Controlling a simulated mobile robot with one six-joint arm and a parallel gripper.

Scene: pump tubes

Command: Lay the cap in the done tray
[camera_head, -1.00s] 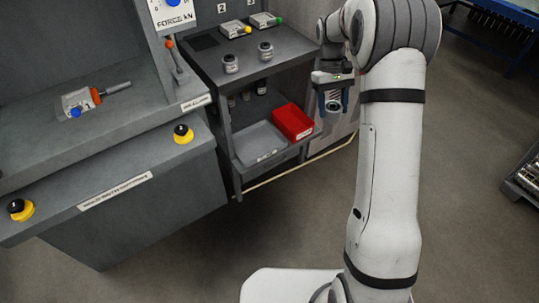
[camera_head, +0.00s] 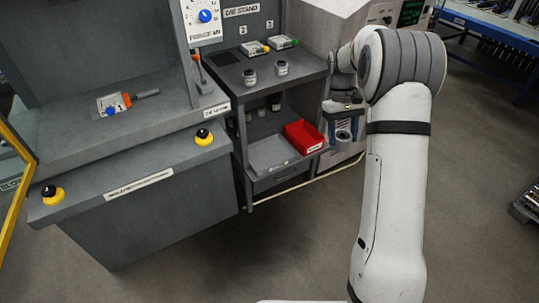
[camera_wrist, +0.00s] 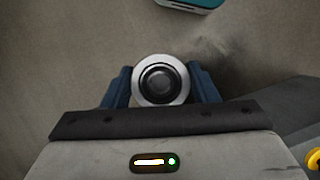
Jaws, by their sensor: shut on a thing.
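My gripper (camera_head: 346,133) hangs at the right of the grey shelf unit, fingers pointing down. In the wrist view its two blue fingers (camera_wrist: 160,88) are shut on a round pale metal piece with a dark ringed centre, taken as the cap (camera_wrist: 160,63). The cap also shows between the fingers in the head view (camera_head: 343,135), small and partly hidden. A shallow grey tray (camera_head: 262,168) sits on the lower shelf, left of my gripper and apart from it. Its label is too small to read, so I cannot tell for sure that it is the done tray.
A red bin (camera_head: 303,138) stands beside the grey tray, between it and my gripper. Two small jars (camera_head: 249,77) (camera_head: 282,68) stand on the upper shelf, above the tray. Bottles stand behind the tray. A grey press bench (camera_head: 150,215) is at the left.

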